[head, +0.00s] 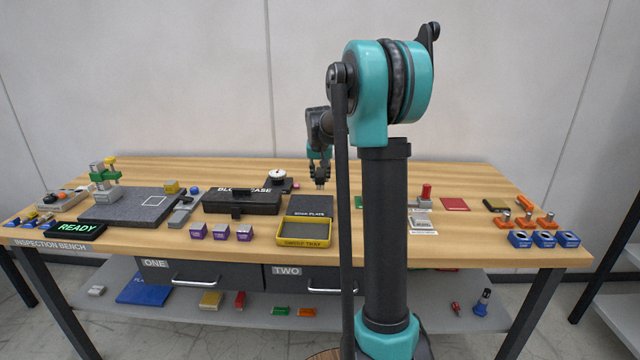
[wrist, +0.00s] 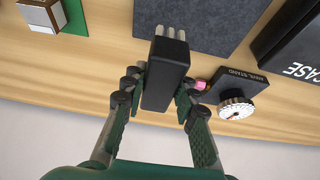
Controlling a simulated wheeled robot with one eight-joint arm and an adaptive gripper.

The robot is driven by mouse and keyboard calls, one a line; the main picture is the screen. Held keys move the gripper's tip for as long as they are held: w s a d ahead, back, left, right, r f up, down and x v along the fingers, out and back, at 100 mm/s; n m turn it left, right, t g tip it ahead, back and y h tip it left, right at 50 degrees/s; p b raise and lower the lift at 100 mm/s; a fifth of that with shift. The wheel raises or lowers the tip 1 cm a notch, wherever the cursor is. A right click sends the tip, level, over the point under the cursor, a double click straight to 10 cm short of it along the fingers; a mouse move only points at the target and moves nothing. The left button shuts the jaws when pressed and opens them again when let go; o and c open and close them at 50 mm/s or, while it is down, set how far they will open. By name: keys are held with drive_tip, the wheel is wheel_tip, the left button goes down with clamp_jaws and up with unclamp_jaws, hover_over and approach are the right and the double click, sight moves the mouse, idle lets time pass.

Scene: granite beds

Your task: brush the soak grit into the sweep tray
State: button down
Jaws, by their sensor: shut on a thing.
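My gripper (head: 319,174) is above the back of the bench, behind the soak plate (head: 311,206). It is shut on a black-handled brush (wrist: 166,78); the brush's pale bristles (wrist: 171,32) point toward the top of the wrist view. The plate's dark surface (wrist: 205,22) lies beyond the bristles there. I cannot tell from this angle how high the bristles are above it. The yellow-rimmed sweep tray (head: 303,243) stands directly in front of the plate. No soak grit can be made out on the plate or in the tray.
The black block case (head: 241,202) stands left of the plate. A dial stand (wrist: 243,88) and a small pink piece (wrist: 200,85) are close beside the gripper. My arm hides part of the bench right of the plate. Purple blocks (head: 221,232) stand left of the tray.

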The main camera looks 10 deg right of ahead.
drive_tip(key=shift+r, duration=1.8)
